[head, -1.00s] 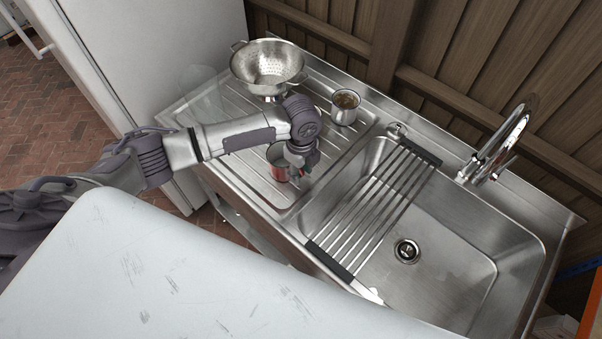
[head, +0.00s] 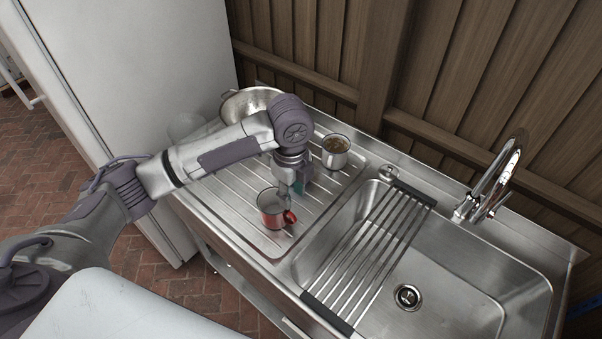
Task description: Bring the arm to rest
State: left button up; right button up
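A red mug (head: 271,218) with a pale inside stands upright on the ribbed drainboard (head: 222,193), its handle toward the right. My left gripper (head: 292,188) points down just behind and above the mug's right rim, overlapping it in the head view. The mug's handle shows free below the fingers. I cannot tell whether the fingers are open or shut, or whether they touch the mug. My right gripper is not in view.
A metal colander (head: 246,100) is partly hidden by my arm. The sink (head: 450,290) with a roll-up rack (head: 369,257) and tap (head: 497,185) lies right. A white cabinet (head: 150,70) stands left.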

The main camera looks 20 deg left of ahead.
pick_arm(q)
jog(key=s+d+f+n+h, duration=0.2)
jog(key=s+d+f+n, duration=0.1)
jog(key=s+d+f, duration=0.3)
jog(key=s+n+t, duration=0.1)
jog(key=s+n, duration=0.2)
jog(key=s+f+n+t, duration=0.1)
jog(key=s+n, duration=0.2)
jog(key=n, duration=0.1)
jog(key=s+a+f+n+t, duration=0.1)
jog(key=s+n, duration=0.3)
jog(key=shift+h, duration=0.3)
jog(key=s+a+n+y, duration=0.2)
jog(key=s+a+n, duration=0.4)
jog(key=s+a, duration=0.1)
notch_tip(320, 180, down, 30)
jog(key=g+b, duration=0.1)
jog(key=b, duration=0.3)
jog(key=s+a+f+g+b, duration=0.1)
jog(key=s+a+f+b, duration=0.1)
jog(key=s+f, duration=1.4)
notch_tip(320, 180, down, 3)
jog(key=shift+s+a+r+m+y, duration=0.1)
jog(key=shift+s+a+m+y, duration=0.2)
jog(key=shift+s+a, duration=0.05)
